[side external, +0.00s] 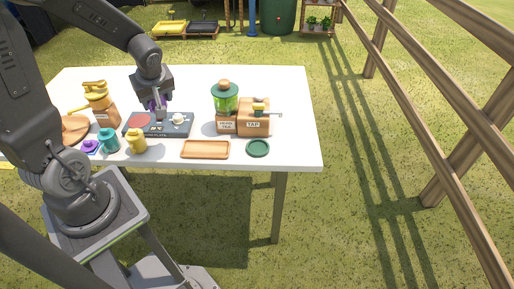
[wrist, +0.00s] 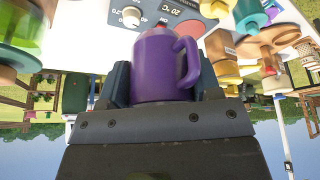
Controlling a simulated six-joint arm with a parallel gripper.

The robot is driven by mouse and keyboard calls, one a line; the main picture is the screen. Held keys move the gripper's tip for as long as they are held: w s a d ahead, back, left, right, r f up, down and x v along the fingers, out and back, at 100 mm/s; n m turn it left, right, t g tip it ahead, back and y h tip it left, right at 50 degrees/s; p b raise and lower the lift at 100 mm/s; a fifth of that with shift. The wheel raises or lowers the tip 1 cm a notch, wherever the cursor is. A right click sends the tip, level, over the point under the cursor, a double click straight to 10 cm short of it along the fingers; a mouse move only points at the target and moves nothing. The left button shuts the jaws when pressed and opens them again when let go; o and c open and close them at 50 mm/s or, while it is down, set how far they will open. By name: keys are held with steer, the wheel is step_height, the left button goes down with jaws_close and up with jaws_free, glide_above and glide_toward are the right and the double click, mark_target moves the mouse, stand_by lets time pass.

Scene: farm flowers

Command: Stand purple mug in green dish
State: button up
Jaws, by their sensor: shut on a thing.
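A purple mug (wrist: 160,68) with a side handle fills the middle of the wrist view, between the two fingers of my gripper (wrist: 160,85). The gripper is shut on it. In the side view my gripper (side external: 155,104) is above the dark panel with a red disc, and only a little purple shows at the fingers. The green dish (side external: 258,148) is small and round and lies near the table's front edge at the right. It looks empty. My gripper is to its left and apart from it.
The dark panel (side external: 158,132) has a knob and a red disc. A wooden tray (side external: 205,149) lies left of the dish. A wooden tap box (side external: 253,123) and green dispenser (side external: 226,100) stand behind. Teal (side external: 109,140) and yellow mugs (side external: 136,141) stand front left. The table's right end (side external: 298,125) is clear.

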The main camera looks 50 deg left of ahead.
steer(key=w+d+m+t+h, duration=0.25)
steer(key=w+d+m, duration=0.55)
steer(key=w+d, duration=1.15)
steer(key=shift+m+y, duration=0.25)
steer(key=shift+m, duration=0.05)
steer(key=f, duration=1.1)
steer(key=shift+w+a, duration=0.15)
steer(key=shift+a, duration=0.1)
steer(key=shift+t, duration=0.25)
steer(key=shift+f, duration=2.1)
steer(key=shift+f, duration=0.1)
steer(key=o, duration=1)
